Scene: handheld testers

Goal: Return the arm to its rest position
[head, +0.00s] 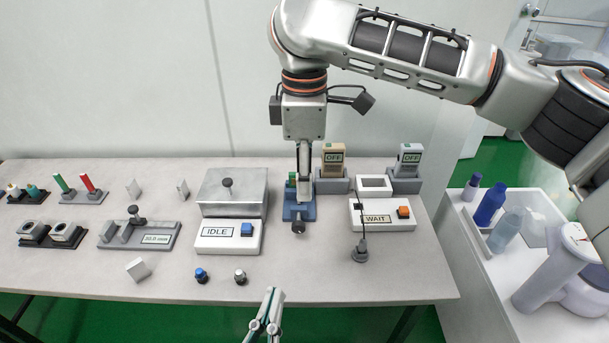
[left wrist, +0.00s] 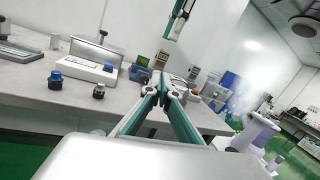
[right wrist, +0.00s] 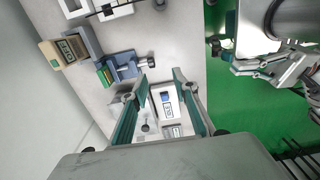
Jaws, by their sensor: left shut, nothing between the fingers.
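My left gripper (head: 273,296) is low at the table's front edge, shut and empty. Its fingertips meet in the left wrist view (left wrist: 160,80). My right gripper (head: 304,190) hangs pointing down over the table, in front of the blue fixture (head: 298,212) in the head view. In the right wrist view its fingers (right wrist: 160,76) stand apart with nothing between them. It also shows at the top of the left wrist view (left wrist: 180,18). A tan tester (head: 333,153) and a grey tester (head: 408,153), both reading OFF, stand in grey docks at the back.
An IDLE box (head: 217,246) with a blue button and a WAIT box (head: 373,226) with an orange button stand mid-table. A metal box (head: 232,182), knobs (head: 201,276) and a plug (head: 360,252) lie nearby. A white side cart (head: 470,235) with bottles is right. The table's front right is clear.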

